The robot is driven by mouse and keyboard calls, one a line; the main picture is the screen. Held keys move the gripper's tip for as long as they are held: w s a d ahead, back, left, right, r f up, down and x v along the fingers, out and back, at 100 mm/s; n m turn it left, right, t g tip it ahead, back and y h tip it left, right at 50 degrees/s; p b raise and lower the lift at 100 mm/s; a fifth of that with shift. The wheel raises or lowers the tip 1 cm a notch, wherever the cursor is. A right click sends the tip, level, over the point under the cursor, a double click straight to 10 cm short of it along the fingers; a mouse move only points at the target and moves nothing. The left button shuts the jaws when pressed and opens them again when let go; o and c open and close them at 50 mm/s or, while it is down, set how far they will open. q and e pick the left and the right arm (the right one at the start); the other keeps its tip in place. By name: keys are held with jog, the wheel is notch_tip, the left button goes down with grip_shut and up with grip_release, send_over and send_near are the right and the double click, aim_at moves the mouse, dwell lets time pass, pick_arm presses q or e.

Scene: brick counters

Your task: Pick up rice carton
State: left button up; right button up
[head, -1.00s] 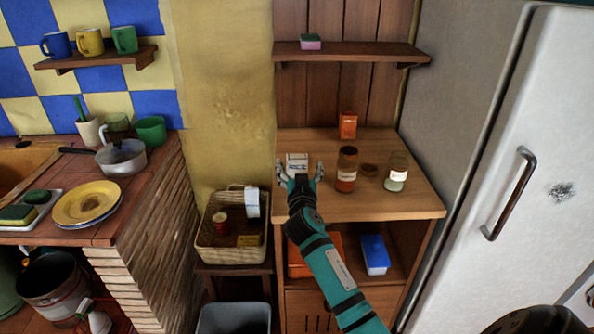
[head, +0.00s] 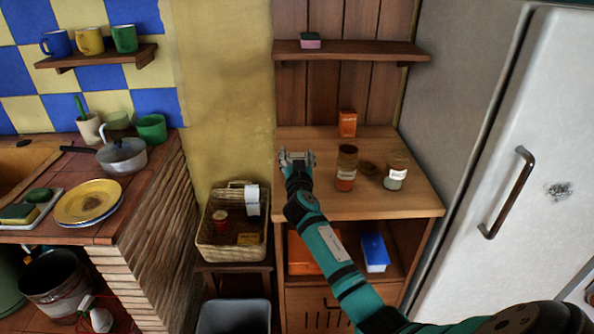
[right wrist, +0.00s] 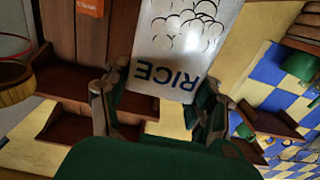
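The rice carton (right wrist: 180,45) is white with dark "RICE" lettering, upside down in the right wrist view. I cannot tell whether the carton is clear of the surface. My left gripper is not in view.
A red-brown jar (head: 346,168), a pale-green jar (head: 396,171) and an orange box (head: 347,123) stand to the right on the cabinet top. A wall shelf (head: 350,51) is above. A wicker basket (head: 226,254) is at lower left, and a fridge (head: 520,110) at right.

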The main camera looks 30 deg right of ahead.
jog(key=c, duration=0.6)
jog(key=shift+o, duration=0.2)
jog(key=shift+r, duration=0.1)
